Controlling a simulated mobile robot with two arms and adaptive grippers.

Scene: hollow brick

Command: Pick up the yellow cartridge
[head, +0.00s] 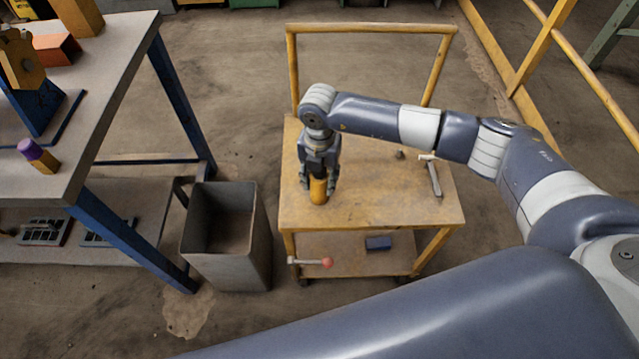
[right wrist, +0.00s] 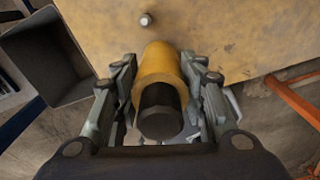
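The yellow cartridge (head: 318,190), a yellow cylinder with a black end, stands upright on the yellow cart (head: 375,205). In the right wrist view the cartridge (right wrist: 158,64) lies between the fingers, its black end toward the camera. My right gripper (head: 319,184) points down over it, with one finger on each side; its fingers also show in the right wrist view (right wrist: 160,82). The fingertips are very close to the yellow sides. I cannot tell whether they press on it. My left gripper is not in view.
On the cart top lie a metal-handled tool (head: 432,177) and a small grey knob (head: 400,154). A dark box (head: 378,243) is on its lower shelf. A grey bin (head: 226,262) stands left of the cart, beside a blue-legged workbench (head: 112,60) holding a purple-capped yellow piece (head: 38,156).

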